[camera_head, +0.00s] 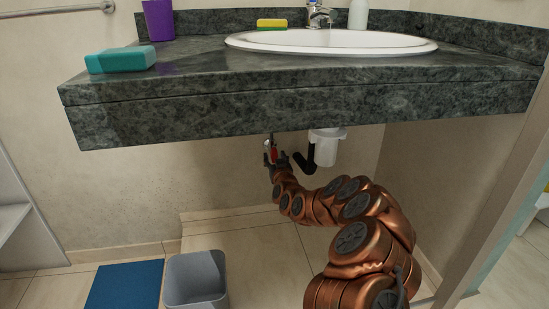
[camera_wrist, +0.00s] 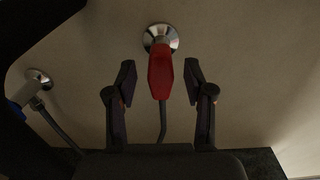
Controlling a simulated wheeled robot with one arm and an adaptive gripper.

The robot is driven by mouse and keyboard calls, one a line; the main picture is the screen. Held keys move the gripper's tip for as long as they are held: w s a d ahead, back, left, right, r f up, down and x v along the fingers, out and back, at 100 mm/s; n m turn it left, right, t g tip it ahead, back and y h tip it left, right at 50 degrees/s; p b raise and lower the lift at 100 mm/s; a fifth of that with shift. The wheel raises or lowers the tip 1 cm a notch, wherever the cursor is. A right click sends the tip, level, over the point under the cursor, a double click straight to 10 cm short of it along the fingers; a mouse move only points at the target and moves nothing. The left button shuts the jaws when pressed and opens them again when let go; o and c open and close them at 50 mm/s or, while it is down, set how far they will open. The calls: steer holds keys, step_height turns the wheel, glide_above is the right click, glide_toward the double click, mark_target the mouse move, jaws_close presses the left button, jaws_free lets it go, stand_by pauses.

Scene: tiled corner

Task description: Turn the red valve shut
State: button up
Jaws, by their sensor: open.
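The red valve (camera_wrist: 160,72) is a red lever handle in front of a round chrome wall flange (camera_wrist: 161,37). In the wrist view it points down from the flange, with a thin hose below it. My gripper (camera_wrist: 160,82) is open, with one finger on each side of the red handle and a visible gap to both. In the head view my gripper (camera_head: 271,161) is under the counter near the wall, and the red handle (camera_head: 273,154) shows small beside it. I cannot tell whether the fingers reach the handle's depth.
The dark stone counter (camera_head: 300,112) hangs above my arm. A white drain trap (camera_head: 326,148) with a black pipe is just right of my gripper. A second valve (camera_wrist: 36,84) with a blue part is at the left in the wrist view. A grey bin (camera_head: 194,280) stands on the floor.

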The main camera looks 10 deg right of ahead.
steer(key=shift+w, duration=0.3)
steer(key=shift+c, duration=0.2)
steer(key=shift+a, duration=0.1)
jaws_close()
